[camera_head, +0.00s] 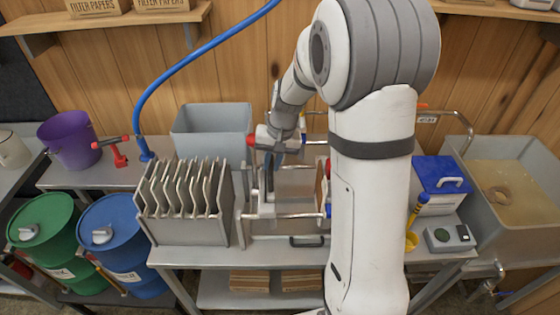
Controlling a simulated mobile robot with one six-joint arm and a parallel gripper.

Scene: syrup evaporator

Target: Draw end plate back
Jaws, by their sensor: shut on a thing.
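The filter press frame stands mid-bench, with metal rails (290,215) running left to right. A grey upright plate (242,195) at its left end looks like the end plate. My gripper (268,183) points down at this left end, just right of that plate. It is shut on a part of the press there, which looks like the end plate's grip. The fingertips are small and partly hidden, so the exact contact is unclear. My arm hides much of the right end of the press.
A rack of several filter plates (186,200) stands close on the left. A grey tub (212,132) is behind it. Blue and green drums (122,245) stand at lower left. A blue-lidded box (440,178), a control box (450,237) and a syrup tank (505,205) are on the right.

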